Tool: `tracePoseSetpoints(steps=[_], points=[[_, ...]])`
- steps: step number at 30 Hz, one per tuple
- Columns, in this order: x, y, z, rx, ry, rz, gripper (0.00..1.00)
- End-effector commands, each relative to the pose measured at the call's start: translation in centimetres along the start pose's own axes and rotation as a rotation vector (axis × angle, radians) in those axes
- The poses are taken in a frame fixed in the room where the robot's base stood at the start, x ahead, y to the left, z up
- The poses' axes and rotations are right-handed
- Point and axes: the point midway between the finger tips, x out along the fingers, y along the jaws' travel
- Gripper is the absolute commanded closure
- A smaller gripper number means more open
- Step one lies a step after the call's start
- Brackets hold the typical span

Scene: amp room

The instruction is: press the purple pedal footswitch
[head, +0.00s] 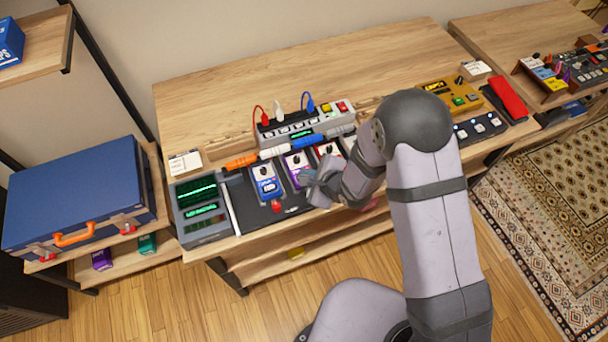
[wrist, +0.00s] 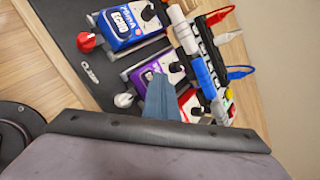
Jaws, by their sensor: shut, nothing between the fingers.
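The purple pedal (head: 295,164) stands on the dark pedal board, between a blue pedal and a red one. In the wrist view the purple pedal (wrist: 150,72) shows its dark knob and a pale round footswitch (wrist: 124,99) at its near end. My gripper (head: 308,181) is shut and empty at the purple pedal's front part, hiding its footswitch in the head view. In the wrist view my gripper's blue-grey fingers (wrist: 162,98) overlap the purple pedal's right part, beside the footswitch. I cannot tell whether they touch the pedal.
The blue pedal (head: 266,182) with a red footswitch cap (wrist: 87,41) is at left, the red pedal (head: 328,150) at right. Behind them lie orange, white and blue barrels (head: 275,152) and a power strip (head: 290,127) with plugged cables. A meter unit (head: 201,206) stands left.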

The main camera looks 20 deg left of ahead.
Motion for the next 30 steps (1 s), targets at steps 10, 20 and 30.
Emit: tracePoseSetpoints(steps=[10,20,30], points=[[0.0,0.1,-0.1,0.001,0.004,0.004,1.00],[-1.0,-0.5,0.5,0.001,0.004,0.004,1.00],[-1.2,-0.8,0.8,0.000,0.002,0.002,1.00]])
